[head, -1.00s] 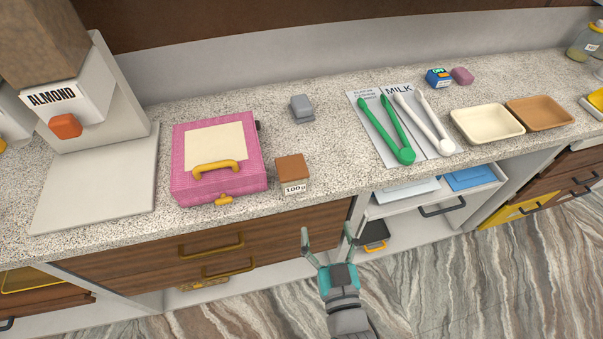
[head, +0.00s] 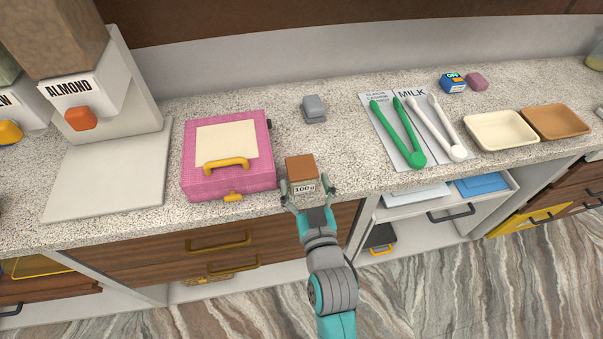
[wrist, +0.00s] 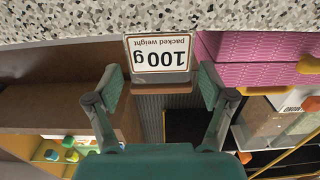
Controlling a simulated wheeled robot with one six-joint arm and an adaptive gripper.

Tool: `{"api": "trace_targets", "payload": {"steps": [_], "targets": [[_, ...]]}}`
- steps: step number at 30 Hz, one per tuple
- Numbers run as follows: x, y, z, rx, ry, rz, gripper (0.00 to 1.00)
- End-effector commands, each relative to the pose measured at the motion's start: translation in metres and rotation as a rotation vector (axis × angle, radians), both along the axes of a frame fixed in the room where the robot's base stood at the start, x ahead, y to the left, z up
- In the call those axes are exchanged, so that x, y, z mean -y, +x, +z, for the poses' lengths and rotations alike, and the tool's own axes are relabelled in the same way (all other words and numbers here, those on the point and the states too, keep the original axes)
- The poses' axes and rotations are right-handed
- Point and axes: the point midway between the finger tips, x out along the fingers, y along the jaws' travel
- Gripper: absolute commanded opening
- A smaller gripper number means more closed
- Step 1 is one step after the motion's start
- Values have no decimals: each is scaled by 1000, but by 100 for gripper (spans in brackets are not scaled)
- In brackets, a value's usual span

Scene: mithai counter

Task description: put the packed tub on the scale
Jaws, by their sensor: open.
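The packed tub (head: 300,168) is a small box with a brown top and a white front label reading "100 g". It stands upright near the counter's front edge, just right of the pink case. In the wrist view its label (wrist: 160,54) shows upside down between the fingertips, reading "packed weight". My gripper (head: 309,192) is open and empty, at the tub's front with a finger toward each side. I cannot tell whether either finger touches it. I cannot identify a scale for certain; a dark flat object (head: 380,236) lies in the open cabinet below.
The pink case (head: 228,182) with yellow handles stands close left of the tub. A small grey object (head: 314,109) sits behind it. Green tongs (head: 399,131), white tongs (head: 447,128) and two trays (head: 500,130) lie to the right. The speckled counter (head: 350,168) is clear right of the tub.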

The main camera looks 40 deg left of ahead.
Motion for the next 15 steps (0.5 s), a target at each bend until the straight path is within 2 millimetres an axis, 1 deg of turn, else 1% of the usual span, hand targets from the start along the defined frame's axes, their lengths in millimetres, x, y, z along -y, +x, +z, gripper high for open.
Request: {"api": "trace_targets", "payload": {"steps": [1,6,10,15], "targets": [[-7,5,2,2,1,1,81],[-23,18,3,1,0,0,81],[-29,23,3,0,0,0,81],[-30,24,3,1,1,-1,81]]}}
